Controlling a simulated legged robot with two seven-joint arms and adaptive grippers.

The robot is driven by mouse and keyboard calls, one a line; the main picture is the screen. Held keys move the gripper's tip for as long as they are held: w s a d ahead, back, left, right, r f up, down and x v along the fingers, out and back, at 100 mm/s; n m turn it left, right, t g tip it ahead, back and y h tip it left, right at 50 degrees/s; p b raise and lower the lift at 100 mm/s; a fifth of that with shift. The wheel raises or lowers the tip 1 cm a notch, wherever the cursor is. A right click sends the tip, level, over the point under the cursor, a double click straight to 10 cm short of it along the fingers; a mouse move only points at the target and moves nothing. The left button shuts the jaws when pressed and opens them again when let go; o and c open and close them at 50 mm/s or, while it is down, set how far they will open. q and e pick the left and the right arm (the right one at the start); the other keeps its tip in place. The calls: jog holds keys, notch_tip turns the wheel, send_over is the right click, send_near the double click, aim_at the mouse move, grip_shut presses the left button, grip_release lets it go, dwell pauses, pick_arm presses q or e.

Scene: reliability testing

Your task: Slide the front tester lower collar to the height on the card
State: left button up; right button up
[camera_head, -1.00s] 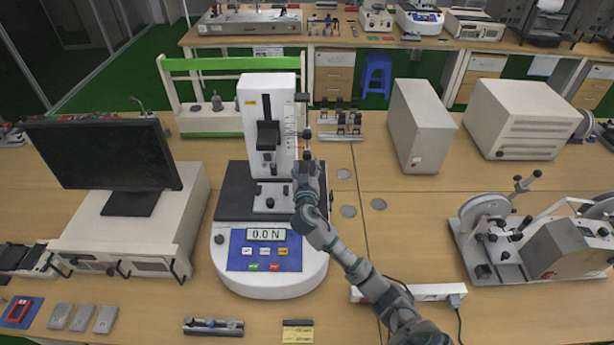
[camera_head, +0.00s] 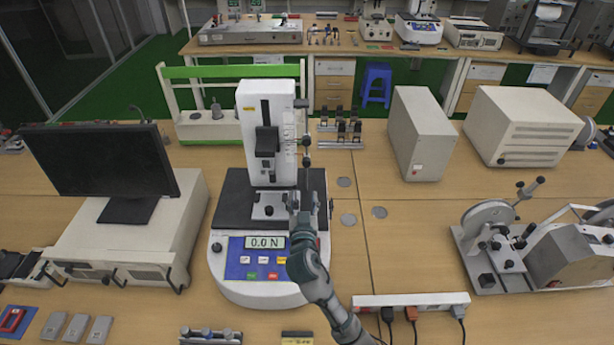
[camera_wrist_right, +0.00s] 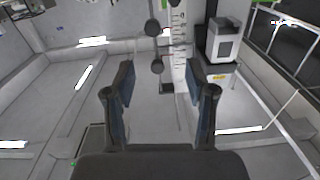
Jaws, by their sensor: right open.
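The front tester (camera_head: 262,292) has a white column (camera_head: 248,110) with a thin vertical rod on its right side. Two dark round collars sit on the rod, an upper one (camera_head: 306,140) and the lower collar (camera_head: 306,161). My right gripper (camera_head: 308,190) is below and nearer than the lower collar. In the right wrist view its two fingers (camera_wrist_right: 165,85) are apart and empty, with the lower collar (camera_wrist_right: 157,66) beyond the gap and the scale (camera_wrist_right: 178,35) beside it. The card (camera_head: 297,338) is cut off at the bottom edge; its writing is unreadable. My left gripper is out of view.
A monitor (camera_head: 98,172) on a white case is at left. A power strip (camera_head: 412,301) with plugs lies right of my arm. White boxes (camera_head: 423,135) stand behind, and a wheeled device (camera_head: 489,235) is at right. The bench between is mostly clear.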

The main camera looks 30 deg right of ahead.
jog(key=s+m, duration=0.2)
jog(key=s, duration=0.1)
jog(key=p, duration=0.1)
send_near(307, 165)
jog(key=shift+h, duration=0.3)
jog(key=x, duration=0.8)
jog(key=shift+w, duration=0.3)
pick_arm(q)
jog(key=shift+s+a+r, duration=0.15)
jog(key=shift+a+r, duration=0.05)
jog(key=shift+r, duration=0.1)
pick_arm(e)
jog(key=shift+w+d, duration=0.2)
jog(key=shift+w, duration=0.4)
jog(key=shift+d, duration=0.15)
jog(key=c, duration=0.6)
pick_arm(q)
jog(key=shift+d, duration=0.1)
pick_arm(e)
grip_shut()
